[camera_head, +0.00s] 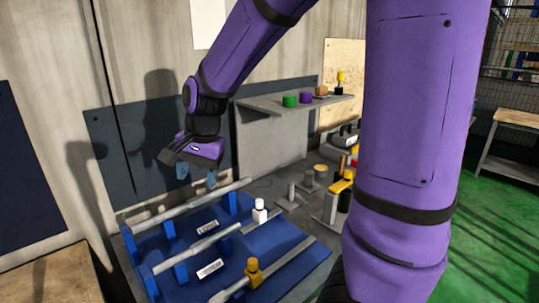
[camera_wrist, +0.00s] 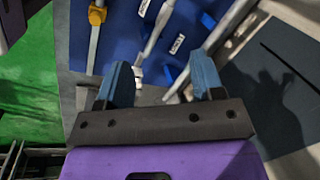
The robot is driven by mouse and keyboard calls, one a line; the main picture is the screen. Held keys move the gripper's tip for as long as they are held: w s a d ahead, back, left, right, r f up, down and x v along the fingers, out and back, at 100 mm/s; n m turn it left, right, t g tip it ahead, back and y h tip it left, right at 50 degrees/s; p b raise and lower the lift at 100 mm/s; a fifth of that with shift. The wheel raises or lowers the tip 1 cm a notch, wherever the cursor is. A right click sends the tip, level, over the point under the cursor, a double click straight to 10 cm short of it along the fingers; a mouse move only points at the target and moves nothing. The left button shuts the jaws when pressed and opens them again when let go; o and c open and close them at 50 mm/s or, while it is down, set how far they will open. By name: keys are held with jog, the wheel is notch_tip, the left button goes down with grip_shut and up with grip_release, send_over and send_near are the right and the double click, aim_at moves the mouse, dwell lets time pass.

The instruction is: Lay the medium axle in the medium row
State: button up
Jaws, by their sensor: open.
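My gripper (camera_head: 197,176) is open and empty, pointing down above the far side of a blue rack (camera_head: 290,240). In the wrist view a grey axle (camera_wrist: 155,35) runs toward the space between its fingers (camera_wrist: 163,82), well below them. One stepped grey axle (camera_head: 165,214) lies across the blue supports at the back of the rack. A second axle (camera_head: 195,248) lies on supports in the row in front of it. Two label plates (camera_head: 207,228) sit between supports, their text too small to read. I cannot tell which axle is the medium one.
A white block (camera_head: 260,211) and a yellow block (camera_head: 253,271) sit on grey bars at the rack. A grey shelf (camera_head: 270,104) with green, purple and other small parts is on the wall behind.

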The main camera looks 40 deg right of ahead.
jog(key=s+d+r+n+t, duration=0.1)
jog(key=s+r+n, duration=0.4)
jog(key=s, duration=0.5)
jog(key=s+d+r+n+t+h, duration=0.1)
jog(key=s+r+n, duration=0.4)
jog(key=s, duration=0.5)
jog(key=shift+d+t+h, duration=0.3)
jog(key=shift+d+t, duration=0.4)
jog(key=shift+d, duration=0.25)
